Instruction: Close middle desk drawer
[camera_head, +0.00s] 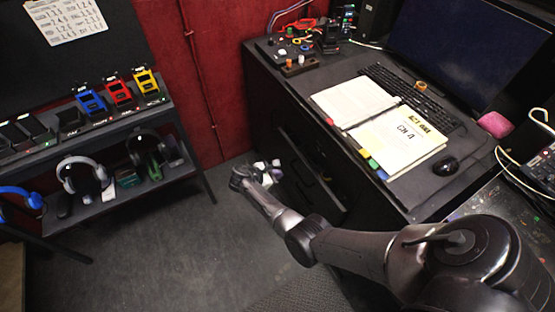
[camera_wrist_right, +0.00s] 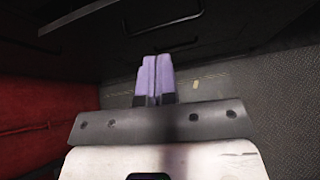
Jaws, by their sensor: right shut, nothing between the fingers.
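The black desk (camera_head: 262,75) stands at the right of the head view, with its dark drawer fronts (camera_head: 318,172) facing left. One drawer front seems to stand out a little from the desk side, but the dark surfaces make its exact opening hard to tell. My right gripper (camera_head: 272,168) is low beside these fronts, shut and empty. In the right wrist view its pale purple fingers (camera_wrist_right: 155,78) are together, just below a dark drawer front with a handle (camera_wrist_right: 163,20). Contact cannot be told. My left gripper is out of view.
An open binder (camera_head: 400,140), keyboard (camera_head: 425,100) and mouse (camera_head: 445,165) lie on the desktop. A shelf with headphones (camera_head: 85,175) stands at the left by the red wall (camera_head: 215,60). The grey floor (camera_head: 190,240) between is clear.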

